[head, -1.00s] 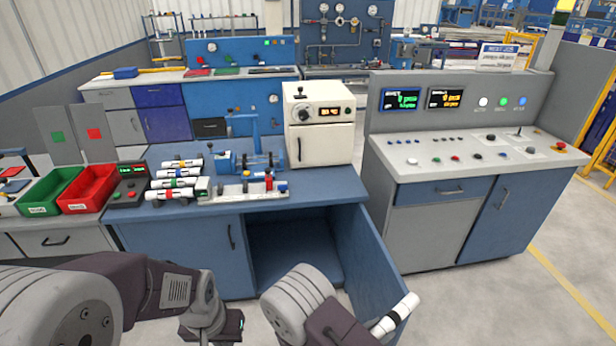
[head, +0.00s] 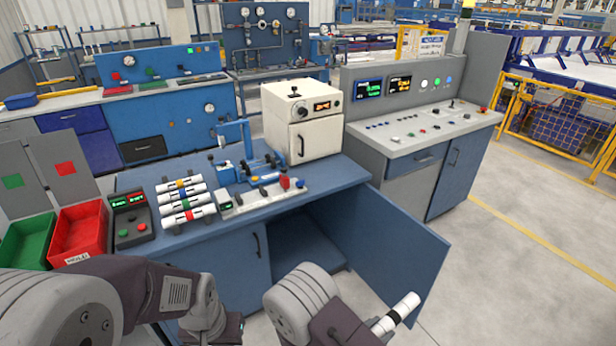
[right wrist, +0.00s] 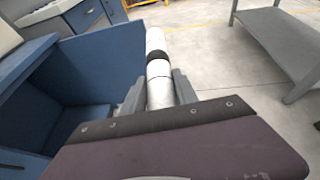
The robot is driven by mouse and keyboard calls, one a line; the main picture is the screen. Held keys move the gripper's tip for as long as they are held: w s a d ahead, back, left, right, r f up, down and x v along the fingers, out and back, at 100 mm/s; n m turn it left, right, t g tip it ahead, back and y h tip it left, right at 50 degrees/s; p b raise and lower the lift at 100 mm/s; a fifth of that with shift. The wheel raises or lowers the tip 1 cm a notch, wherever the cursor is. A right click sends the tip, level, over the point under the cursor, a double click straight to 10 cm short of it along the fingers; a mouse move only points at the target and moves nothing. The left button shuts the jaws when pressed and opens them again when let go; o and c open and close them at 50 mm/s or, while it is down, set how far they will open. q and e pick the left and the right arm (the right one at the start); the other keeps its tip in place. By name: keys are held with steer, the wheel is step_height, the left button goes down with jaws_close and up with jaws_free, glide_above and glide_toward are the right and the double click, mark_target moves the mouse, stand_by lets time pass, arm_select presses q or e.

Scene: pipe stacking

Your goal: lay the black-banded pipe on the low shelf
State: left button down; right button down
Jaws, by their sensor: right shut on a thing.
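The black-banded pipe (head: 403,307) is white and sticks out past my right gripper at the bottom of the head view. In the right wrist view the pipe (right wrist: 157,65) points away from me, its black band just beyond the fingers. My right gripper (right wrist: 159,88) is shut on it, a finger on each side. The pipe is in the air beside the open blue cabinet door (head: 385,245). Inside the cabinet is a low blue floor or shelf (head: 308,257); I cannot tell whether this is the low shelf. My left arm shows at lower left, but its gripper is out of view.
Several white pipes with coloured bands (head: 188,216) lie on a rack on the blue bench (head: 240,222). A grey legged stand (right wrist: 278,35) is at right in the right wrist view. Open floor (head: 490,285) lies right of the door.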

steer(key=r, duration=0.3)
steer(key=w+d+r, duration=0.1)
steer(key=shift+w+r, duration=0.1)
steer(key=shift+r, duration=0.25)
steer(key=shift+a+r, duration=0.1)
steer(key=shift+a, duration=0.15)
steer(key=shift+d, duration=0.2)
steer(key=shift+a, duration=0.1)
